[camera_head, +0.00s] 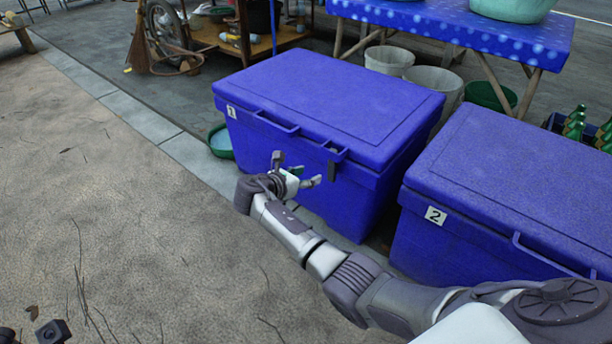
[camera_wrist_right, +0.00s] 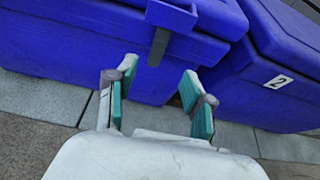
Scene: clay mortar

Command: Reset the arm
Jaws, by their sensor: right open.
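My right gripper (camera_head: 296,176) is in front of the blue cooler box labelled 1 (camera_head: 325,95), close to its front wall and below the latch (camera_head: 333,163). Its lid is shut. In the right wrist view, the right gripper (camera_wrist_right: 160,98) is open with nothing between its teal-padded fingers. The latch (camera_wrist_right: 160,45) hangs beyond the fingers there. My right arm stretches from the lower right of the head view. At the lower left edge a small dark part shows, which I cannot identify for sure; my left gripper is not clearly visible.
A second blue box labelled 2 (camera_head: 510,190) stands at right, its lid shut. Behind are a blue-covered table (camera_head: 450,30), white buckets (camera_head: 390,59) and green bottles (camera_head: 576,120). A green basin (camera_head: 221,142) sits left of box 1. The ground at left is open.

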